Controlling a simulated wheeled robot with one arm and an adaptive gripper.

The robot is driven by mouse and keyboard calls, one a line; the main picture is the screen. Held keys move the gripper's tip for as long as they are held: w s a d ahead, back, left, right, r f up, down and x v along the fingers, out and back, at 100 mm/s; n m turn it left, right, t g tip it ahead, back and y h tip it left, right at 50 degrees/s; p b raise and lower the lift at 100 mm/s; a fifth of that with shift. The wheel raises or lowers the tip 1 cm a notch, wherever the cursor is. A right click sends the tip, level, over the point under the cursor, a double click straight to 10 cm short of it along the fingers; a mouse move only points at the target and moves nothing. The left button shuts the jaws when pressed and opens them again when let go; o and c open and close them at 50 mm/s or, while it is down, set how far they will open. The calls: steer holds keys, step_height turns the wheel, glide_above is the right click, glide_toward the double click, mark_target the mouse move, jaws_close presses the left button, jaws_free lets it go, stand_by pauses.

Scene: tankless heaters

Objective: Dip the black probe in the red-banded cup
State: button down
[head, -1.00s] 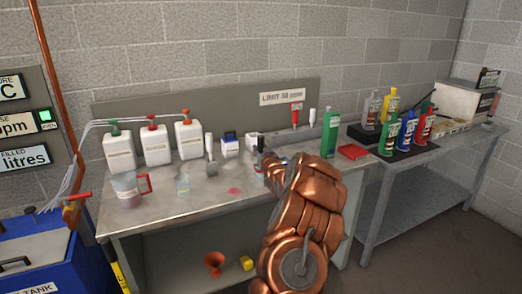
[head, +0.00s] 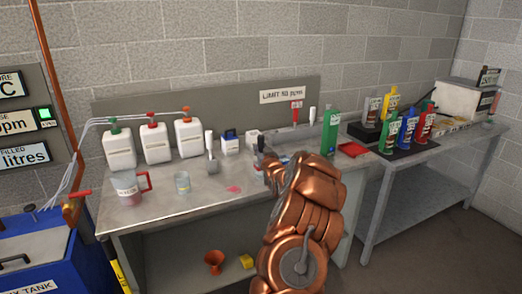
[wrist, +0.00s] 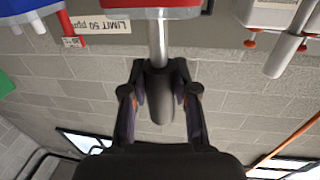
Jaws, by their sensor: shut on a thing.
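The black probe has a dark, rounded handle (wrist: 158,98) and a grey metal rod (wrist: 157,45). My gripper (wrist: 160,105) is shut on the handle, with a finger on either side. In the wrist view, which is upside down, the rod runs to the rim of the red-banded cup (wrist: 130,13). The rod's far end is out of sight, and I cannot tell how deep it sits. In the head view the dark handle (head: 261,144) stands upright above the bench, and my copper-coloured arm mostly hides the cup and gripper.
The steel bench (head: 160,211) also holds white jugs (head: 157,143), a red-handled beaker (head: 126,187), a small glass (head: 183,182), a white-handled tool (head: 210,150) and a green bottle (head: 329,132). A pink patch (head: 234,189) lies on the bare front area. The wall is close behind.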

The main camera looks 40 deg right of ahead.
mark_target(261, 136)
steer(key=shift+f, duration=0.35)
stand_by(0.3)
stand_by(1.5)
steer(key=shift+r, duration=5.05)
